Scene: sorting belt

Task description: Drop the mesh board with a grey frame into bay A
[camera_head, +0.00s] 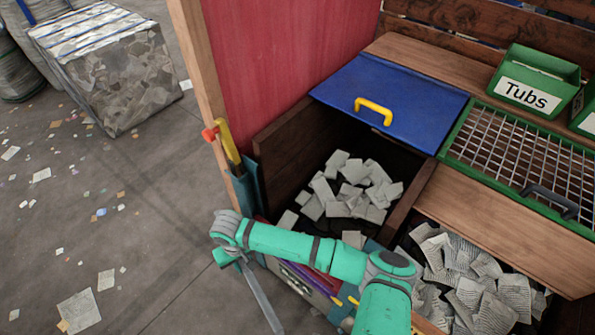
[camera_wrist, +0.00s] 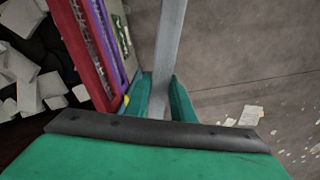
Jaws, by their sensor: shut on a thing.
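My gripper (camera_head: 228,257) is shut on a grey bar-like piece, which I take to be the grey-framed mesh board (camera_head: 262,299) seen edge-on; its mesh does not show. In the head view it slants down and right from my fingers, over the floor side of the bench. In the wrist view my gripper (camera_wrist: 162,96) holds the grey strip (camera_wrist: 170,42) between its two green fingers. No readable sign marks bay A. A rack at the bench front holds upright red (camera_wrist: 87,50) and purple boards beside the held piece, partly hidden by my arm in the head view.
An open bay (camera_head: 278,160) holds pale scraps, with a blue lid (camera_head: 390,98) with a yellow handle behind it. A green-framed mesh (camera_head: 463,125) covers part of the bench at right. A tub (camera_head: 545,72) reads "Tubs". Open floor lies left, with a bale (camera_head: 120,75).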

